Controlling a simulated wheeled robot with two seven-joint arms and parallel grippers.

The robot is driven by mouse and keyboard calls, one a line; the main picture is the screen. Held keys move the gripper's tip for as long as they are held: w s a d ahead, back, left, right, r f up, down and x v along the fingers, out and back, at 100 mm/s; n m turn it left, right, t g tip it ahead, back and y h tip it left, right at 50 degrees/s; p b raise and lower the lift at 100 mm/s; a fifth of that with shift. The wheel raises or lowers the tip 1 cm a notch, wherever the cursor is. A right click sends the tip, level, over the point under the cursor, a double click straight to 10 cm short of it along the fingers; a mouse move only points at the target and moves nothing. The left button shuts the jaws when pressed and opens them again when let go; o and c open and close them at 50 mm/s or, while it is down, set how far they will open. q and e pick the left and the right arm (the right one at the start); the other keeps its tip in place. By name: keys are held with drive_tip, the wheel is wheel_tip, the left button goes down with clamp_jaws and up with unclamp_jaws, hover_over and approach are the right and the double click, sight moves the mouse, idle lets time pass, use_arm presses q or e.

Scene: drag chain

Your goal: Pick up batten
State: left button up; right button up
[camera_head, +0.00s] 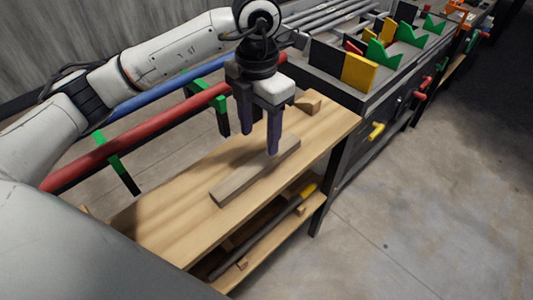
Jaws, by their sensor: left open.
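The batten (245,181) is a long, narrow wooden bar lying flat and slantwise on the light wooden tabletop (180,228). My left gripper (258,146) points down with its two dark fingers apart and empty, over the far end of the batten. In the picture, one fingertip overlaps the batten's far end and the other shows to the left of it. I cannot tell how far above the batten the fingertips are. My right gripper is not in view.
A small wooden block (308,104) sits on the tabletop behind the gripper. A red rail (150,125) and a blue rail run along the left. A lower shelf holds a dark rod with a yellow end (308,190). Another workbench with coloured parts (359,72) stands behind. The floor at right is clear.

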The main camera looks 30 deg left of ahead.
sight(256, 165)
use_arm(q)
drive_tip(key=f, duration=0.2)
drive_tip(key=shift+s+f, duration=0.3)
drive_tip(key=shift+f, duration=0.4)
drive_tip(key=f, duration=0.3)
drive_tip(key=f+p, duration=0.1)
drive_tip(key=f, duration=0.1)
drive_tip(key=shift+s+a, duration=0.2)
drive_tip(key=shift+a, duration=0.15)
drive_tip(key=shift+f, duration=0.25)
drive_tip(key=shift+r, duration=0.1)
drive_tip(key=c, duration=1.2)
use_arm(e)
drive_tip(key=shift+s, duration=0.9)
